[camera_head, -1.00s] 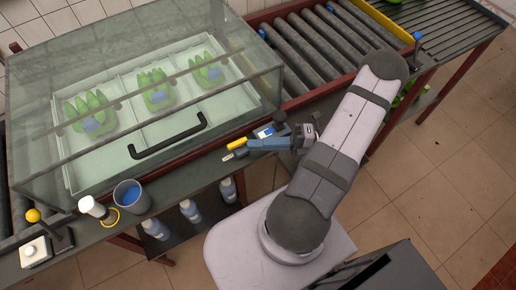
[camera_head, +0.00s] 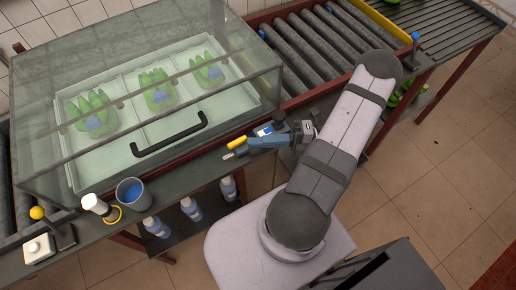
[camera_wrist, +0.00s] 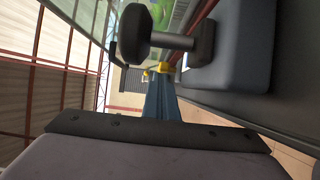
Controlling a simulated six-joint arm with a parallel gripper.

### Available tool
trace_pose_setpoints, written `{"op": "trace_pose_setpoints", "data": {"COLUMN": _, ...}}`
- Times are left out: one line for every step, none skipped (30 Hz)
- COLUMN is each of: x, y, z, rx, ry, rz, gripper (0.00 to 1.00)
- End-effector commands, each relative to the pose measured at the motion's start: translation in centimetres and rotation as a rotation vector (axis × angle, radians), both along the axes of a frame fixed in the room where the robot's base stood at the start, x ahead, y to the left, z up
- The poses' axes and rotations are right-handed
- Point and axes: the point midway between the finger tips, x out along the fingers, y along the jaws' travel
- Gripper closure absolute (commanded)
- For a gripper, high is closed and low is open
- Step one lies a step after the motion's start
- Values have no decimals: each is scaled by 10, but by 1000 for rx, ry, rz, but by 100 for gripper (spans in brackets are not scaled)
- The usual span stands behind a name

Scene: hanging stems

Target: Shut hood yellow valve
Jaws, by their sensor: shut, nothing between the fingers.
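The yellow valve handle (camera_head: 237,142) is a short bar at the bench's front edge, right of the hood handle, lying slanted above a pale metal stub (camera_head: 229,155). My gripper (camera_head: 251,142) is shut and empty, its blue fingers pointing left with tips right beside the valve; contact cannot be told. In the wrist view, yellow (camera_wrist: 165,67) shows just past the blue fingers (camera_wrist: 160,98). The clear hood (camera_head: 150,85) is down over a pale tray holding green banana bunches. Its black handle (camera_head: 170,136) faces the front.
A black knob on a metal stem (camera_wrist: 136,33) stands close to my fingers. A blue-and-white device (camera_head: 264,131) sits behind them. Bottles (camera_head: 190,208) are below; rollers (camera_head: 305,45) lie behind.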

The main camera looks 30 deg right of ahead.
Motion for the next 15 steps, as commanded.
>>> {"op": "trace_pose_setpoints", "data": {"x": 10, "y": -9, "z": 4, "rx": -7, "ry": -16, "rz": -40, "gripper": 100}}
{"op": "trace_pose_setpoints", "data": {"x": 10, "y": -9, "z": 4, "rx": -7, "ry": -16, "rz": -40, "gripper": 100}}
{"op": "trace_pose_setpoints", "data": {"x": 10, "y": -9, "z": 4, "rx": -7, "ry": -16, "rz": -40, "gripper": 100}}
{"op": "trace_pose_setpoints", "data": {"x": 10, "y": -9, "z": 4, "rx": -7, "ry": -16, "rz": -40, "gripper": 100}}
{"op": "trace_pose_setpoints", "data": {"x": 10, "y": -9, "z": 4, "rx": -7, "ry": -16, "rz": -40, "gripper": 100}}
{"op": "trace_pose_setpoints", "data": {"x": 9, "y": -9, "z": 5, "rx": -7, "ry": -16, "rz": -39, "gripper": 100}}
{"op": "trace_pose_setpoints", "data": {"x": 7, "y": -9, "z": 5, "rx": -7, "ry": -16, "rz": -39, "gripper": 100}}
{"op": "trace_pose_setpoints", "data": {"x": 6, "y": -9, "z": 5, "rx": -7, "ry": -16, "rz": -38, "gripper": 100}}
{"op": "trace_pose_setpoints", "data": {"x": 3, "y": -8, "z": 5, "rx": -7, "ry": -15, "rz": -37, "gripper": 100}}
{"op": "trace_pose_setpoints", "data": {"x": 0, "y": -8, "z": 5, "rx": -7, "ry": -14, "rz": -36, "gripper": 100}}
{"op": "trace_pose_setpoints", "data": {"x": -3, "y": -8, "z": 5, "rx": -7, "ry": -14, "rz": -35, "gripper": 100}}
{"op": "trace_pose_setpoints", "data": {"x": -8, "y": -7, "z": 5, "rx": -6, "ry": -13, "rz": -32, "gripper": 100}}
{"op": "trace_pose_setpoints", "data": {"x": -12, "y": -6, "z": 5, "rx": -5, "ry": -11, "rz": -29, "gripper": 100}}
{"op": "trace_pose_setpoints", "data": {"x": -17, "y": -5, "z": 5, "rx": -5, "ry": -10, "rz": -27, "gripper": 100}}
{"op": "trace_pose_setpoints", "data": {"x": -24, "y": -4, "z": 5, "rx": -4, "ry": -9, "rz": -23, "gripper": 100}}
